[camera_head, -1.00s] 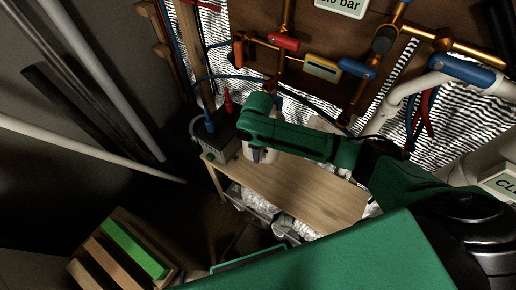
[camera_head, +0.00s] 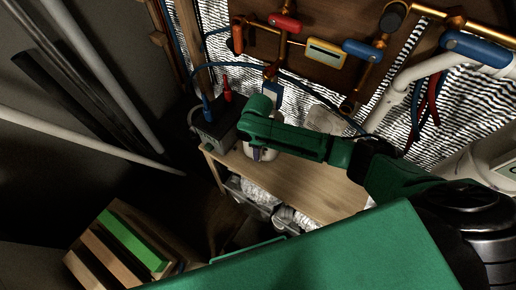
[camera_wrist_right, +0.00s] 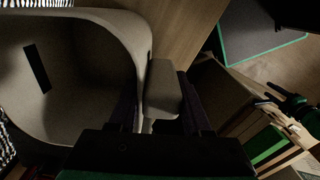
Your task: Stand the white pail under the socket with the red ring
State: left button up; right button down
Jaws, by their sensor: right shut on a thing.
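The white pail (camera_wrist_right: 70,85) fills the left of the right wrist view, its open mouth towards the camera and a dark slot on its inner wall. My right gripper (camera_wrist_right: 158,112) is shut on the pail's rim or a grip at its edge. In the head view, the pail (camera_head: 270,154) shows only partly behind my green right arm, over the wooden bench beside a grey box. I cannot tell whether it touches the bench. I cannot make out a socket with a red ring.
The wooden bench (camera_head: 315,188) has free room to the right of the pail. The grey box (camera_head: 213,129) with a red and a blue upright part stands at its left end. Pipes and valves (camera_head: 325,52) line the wall above. Clear bins (camera_head: 255,205) sit under the bench.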

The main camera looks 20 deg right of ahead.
jog(key=shift+f, duration=0.45)
jog(key=shift+c, duration=1.3)
grip_release()
notch_tip(320, 180, up, 14)
jog(key=shift+r, duration=0.25)
